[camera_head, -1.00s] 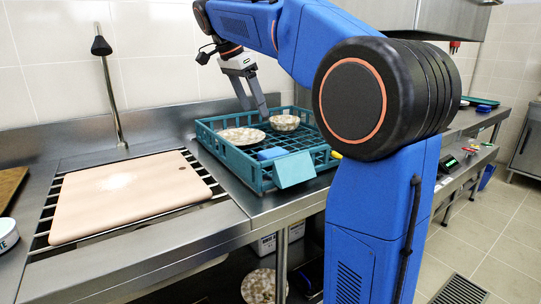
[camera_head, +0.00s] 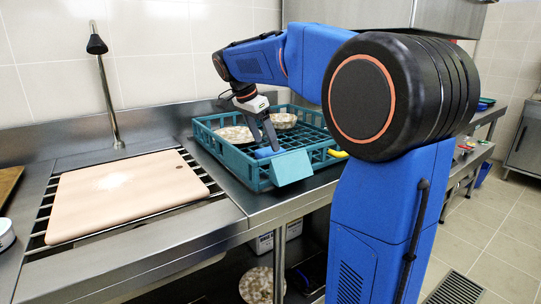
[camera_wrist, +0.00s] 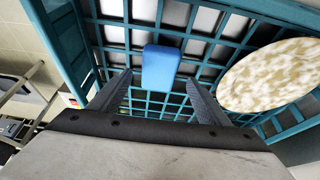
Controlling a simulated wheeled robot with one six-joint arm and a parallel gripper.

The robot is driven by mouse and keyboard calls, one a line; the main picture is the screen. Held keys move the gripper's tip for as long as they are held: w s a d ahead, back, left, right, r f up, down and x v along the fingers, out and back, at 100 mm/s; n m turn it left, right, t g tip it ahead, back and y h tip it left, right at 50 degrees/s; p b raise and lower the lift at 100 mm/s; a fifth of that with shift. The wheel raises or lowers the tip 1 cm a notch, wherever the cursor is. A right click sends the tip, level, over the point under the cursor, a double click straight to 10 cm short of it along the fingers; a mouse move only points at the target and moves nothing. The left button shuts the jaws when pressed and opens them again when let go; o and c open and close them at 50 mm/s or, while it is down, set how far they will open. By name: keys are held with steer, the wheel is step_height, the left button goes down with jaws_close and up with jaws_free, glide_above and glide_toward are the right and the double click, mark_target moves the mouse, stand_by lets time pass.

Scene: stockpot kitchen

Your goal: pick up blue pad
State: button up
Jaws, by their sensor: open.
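The blue pad (camera_wrist: 161,67) lies on the grid floor of the teal crate (camera_head: 230,166). In the head view the blue pad (camera_head: 265,153) is partly hidden behind my gripper and the crate's front wall. My gripper (camera_head: 264,145) is open and reaches down into the crate, with its tips close to the pad. In the wrist view the gripper's two fingers (camera_wrist: 158,82) stand apart, and the pad shows between and beyond their tips. Nothing is between the fingers that I can see being held.
A speckled plate (camera_wrist: 270,76) lies in the crate beside the pad. A speckled bowl (camera_head: 283,121) sits at the crate's back. A light blue panel (camera_head: 291,167) is on the crate's front. A cutting board (camera_head: 125,195) lies to the left. A yellow object (camera_head: 337,154) is right of the crate.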

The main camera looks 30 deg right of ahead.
mark_target(270, 150)
steer(key=shift+x, duration=1.95)
steer(key=shift+s, duration=0.15)
steer(key=shift+c, duration=0.3)
steer(key=c, duration=1.1)
steer(key=shift+r, duration=0.15)
step_height(270, 150, up, 10)
steer(key=shift+f, duration=0.1)
steer(key=shift+o, duration=1)
steer(key=shift+c, duration=0.4)
